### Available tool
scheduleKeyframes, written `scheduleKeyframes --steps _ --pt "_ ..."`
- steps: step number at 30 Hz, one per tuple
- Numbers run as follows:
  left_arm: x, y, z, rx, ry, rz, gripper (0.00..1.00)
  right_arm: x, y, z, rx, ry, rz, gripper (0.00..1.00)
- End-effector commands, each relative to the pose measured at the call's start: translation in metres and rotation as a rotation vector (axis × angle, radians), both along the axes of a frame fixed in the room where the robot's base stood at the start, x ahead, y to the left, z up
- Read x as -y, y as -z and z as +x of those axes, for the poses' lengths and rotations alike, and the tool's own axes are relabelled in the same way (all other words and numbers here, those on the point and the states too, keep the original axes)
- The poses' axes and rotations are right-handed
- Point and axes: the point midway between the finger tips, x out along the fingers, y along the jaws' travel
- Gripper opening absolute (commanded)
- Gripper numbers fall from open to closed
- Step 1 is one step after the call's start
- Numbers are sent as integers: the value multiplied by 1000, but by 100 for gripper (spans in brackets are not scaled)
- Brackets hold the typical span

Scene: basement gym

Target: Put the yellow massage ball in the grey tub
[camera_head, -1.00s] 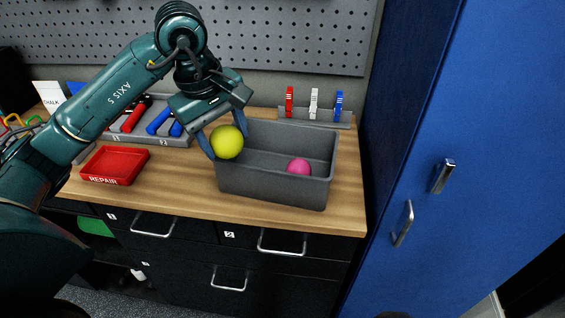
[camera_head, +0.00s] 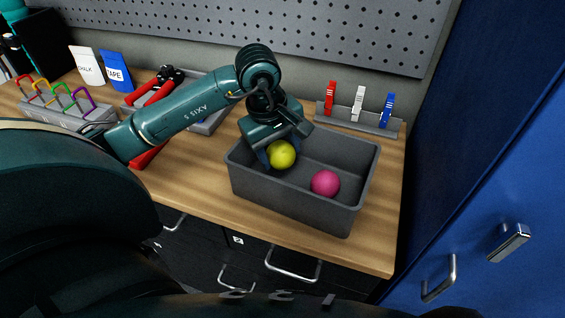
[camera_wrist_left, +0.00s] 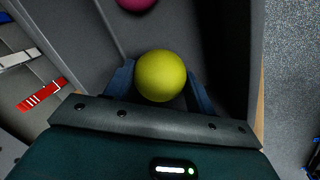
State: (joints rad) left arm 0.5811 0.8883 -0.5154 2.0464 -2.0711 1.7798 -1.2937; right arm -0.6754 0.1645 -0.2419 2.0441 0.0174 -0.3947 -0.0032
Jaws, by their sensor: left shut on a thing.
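The yellow massage ball (camera_head: 281,155) is between the fingers of my left gripper (camera_head: 279,157), which is shut on it. The ball is within the left part of the grey tub (camera_head: 290,198), below or near rim height. I cannot tell whether it touches the tub floor. In the left wrist view the ball (camera_wrist_left: 161,76) sits between the two blue fingers (camera_wrist_left: 160,88), with tub walls around. A pink ball (camera_head: 325,184) lies in the right part of the tub, apart from the yellow one. My right gripper is not in view.
A rack with red, white and blue clips (camera_head: 358,104) stands behind the tub. A grey tool tray (camera_head: 208,122), a rack of coloured carabiners (camera_head: 60,104) and chalk and tape packets (camera_head: 117,71) are left. A blue cabinet (camera_head: 500,190) is at right.

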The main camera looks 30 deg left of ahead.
Motion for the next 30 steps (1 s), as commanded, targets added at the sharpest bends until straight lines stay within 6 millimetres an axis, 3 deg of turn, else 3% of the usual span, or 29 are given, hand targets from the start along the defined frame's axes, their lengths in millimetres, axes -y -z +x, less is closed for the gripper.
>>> scheduleKeyframes --steps 9,21,22,30 --pt "0 39 0 -1 -1 -1 29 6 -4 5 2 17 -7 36" --pt "0 46 0 1 1 1 29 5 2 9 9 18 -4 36" --pt "0 44 0 0 1 0 58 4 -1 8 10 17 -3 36" --pt "0 44 0 0 1 0 77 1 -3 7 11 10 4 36"
